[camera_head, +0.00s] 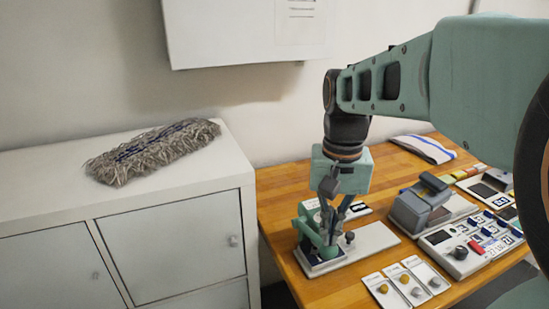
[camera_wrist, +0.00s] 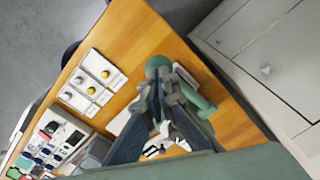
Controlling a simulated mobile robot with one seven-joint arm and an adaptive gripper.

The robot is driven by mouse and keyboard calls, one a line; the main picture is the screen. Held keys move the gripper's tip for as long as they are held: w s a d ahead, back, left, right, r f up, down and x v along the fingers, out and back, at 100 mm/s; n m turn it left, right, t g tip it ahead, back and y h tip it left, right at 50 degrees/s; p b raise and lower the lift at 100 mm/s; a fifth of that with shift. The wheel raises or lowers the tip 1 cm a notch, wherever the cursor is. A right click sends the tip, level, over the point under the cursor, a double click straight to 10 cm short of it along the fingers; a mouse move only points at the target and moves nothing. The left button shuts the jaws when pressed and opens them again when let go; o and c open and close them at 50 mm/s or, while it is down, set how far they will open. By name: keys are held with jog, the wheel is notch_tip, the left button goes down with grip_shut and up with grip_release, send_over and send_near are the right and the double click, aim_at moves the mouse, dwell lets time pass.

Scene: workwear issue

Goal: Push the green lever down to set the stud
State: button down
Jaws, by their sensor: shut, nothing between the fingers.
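The green lever press (camera_head: 308,231) stands on a pale base plate (camera_head: 366,244) near the left front of the wooden table. In the wrist view its green parts (camera_wrist: 197,94) show just beyond my fingers, with a round green end (camera_wrist: 157,65) at the top. My gripper (camera_head: 331,229) points down at the press, close above or against it. Its fingers (camera_wrist: 160,98) are together with nothing between them. The fingers cover part of the lever, so I cannot tell whether they touch it or how far down it is. The stud cannot be made out.
Several white cards (camera_head: 402,281) with gold and grey knobs lie right of the press. A grey device (camera_head: 412,211) and a control panel (camera_head: 471,243) stand further right. A folded striped cloth (camera_head: 424,148) lies behind. A white cabinet (camera_head: 171,228) with a shaggy mop head (camera_head: 151,151) stands left.

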jog(key=shift+s+f+b, duration=0.2)
jog(key=shift+f+b, duration=0.2)
jog(key=shift+f, duration=0.25)
jog(key=shift+s+d+f+b, duration=0.1)
jog(key=shift+f+b, duration=0.55)
jog(key=shift+f, duration=0.25)
jog(key=shift+r, duration=0.1)
notch_tip(320, 180, up, 13)
jog(key=p, duration=1.1)
dwell(0.6)
